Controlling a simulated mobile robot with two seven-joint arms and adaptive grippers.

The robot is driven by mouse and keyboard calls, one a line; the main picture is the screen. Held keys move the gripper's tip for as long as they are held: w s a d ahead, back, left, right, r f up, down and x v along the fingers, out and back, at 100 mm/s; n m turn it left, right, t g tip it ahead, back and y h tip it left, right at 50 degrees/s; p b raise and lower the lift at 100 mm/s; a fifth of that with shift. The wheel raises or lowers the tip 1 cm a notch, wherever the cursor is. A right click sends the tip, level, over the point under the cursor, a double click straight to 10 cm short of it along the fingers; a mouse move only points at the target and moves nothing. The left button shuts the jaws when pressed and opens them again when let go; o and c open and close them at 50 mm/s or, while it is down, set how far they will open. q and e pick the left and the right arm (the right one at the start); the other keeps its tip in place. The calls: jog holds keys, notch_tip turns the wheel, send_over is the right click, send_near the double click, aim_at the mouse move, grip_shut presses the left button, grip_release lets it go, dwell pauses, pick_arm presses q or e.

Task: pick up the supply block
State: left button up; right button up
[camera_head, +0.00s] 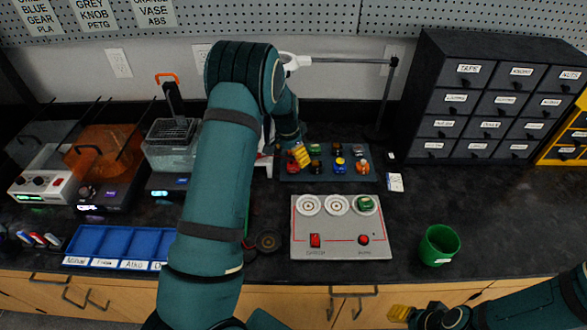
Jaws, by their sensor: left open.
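Several small coloured blocks sit on a dark blue-grey mat (325,177) at the back of the bench. I cannot read which of them is the supply block. A red block (293,168) is at the mat's left end, partly hidden by my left gripper (302,157). That gripper points down over the left part of the mat, its yellow fingertips open close to the red block; whether they touch it is unclear. My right gripper (401,313) is at the bottom edge, away from the mat, and its finger opening cannot be made out.
A grey panel (341,243) with round sockets stands in front of the mat; a green block (366,203) is in its right socket. A green cup (439,245) stands to the right. A blue tray (119,243) and machines are at left, dark drawers (500,100) at back right.

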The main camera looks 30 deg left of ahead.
aim_at(294, 165)
pick_arm(q)
jog(key=shift+w+f+b, duration=0.2)
jog(key=shift+f+b, duration=0.05)
jog(key=shift+f, duration=1.15)
jog(key=shift+w+f+b, duration=0.2)
jog(key=shift+f, duration=1.15)
jog(key=c, duration=1.3)
